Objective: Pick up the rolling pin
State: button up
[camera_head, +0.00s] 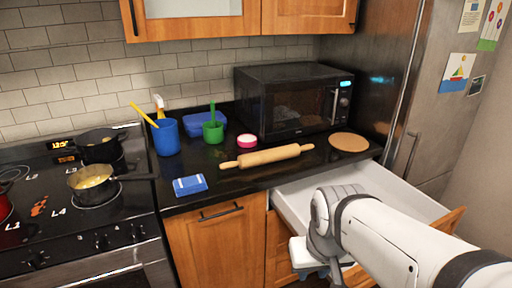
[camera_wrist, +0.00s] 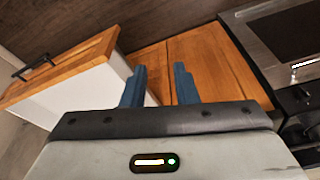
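The rolling pin (camera_head: 268,156) is pale wood and lies at a slight slant on the black countertop (camera_head: 226,182), in front of the microwave. It does not show in the wrist view. My gripper shows in the wrist view (camera_wrist: 160,88) with its two blue fingers apart and nothing between them. In the head view, my arm reaches in from the lower right. The gripper end there is low, in front of the cabinets and beside the open drawer, below and to the right of the rolling pin. Its fingers are mostly hidden in that view.
An open white drawer (camera_head: 300,192) juts out below the counter near my arm. A microwave (camera_head: 292,100) stands behind the pin. A round board (camera_head: 349,142), blue sponge pack (camera_head: 190,185), pink-and-white round item (camera_head: 247,140), green cup (camera_head: 213,132) and blue cup (camera_head: 166,138) surround it. Pots sit on the stove (camera_head: 75,205).

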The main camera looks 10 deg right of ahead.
aim_at(251, 160)
jog(key=z, duration=3.45)
jog(key=k, duration=1.2)
jog(key=u, duration=2.25)
jog(key=i, duration=0.65)
jog(key=u, duration=0.05)
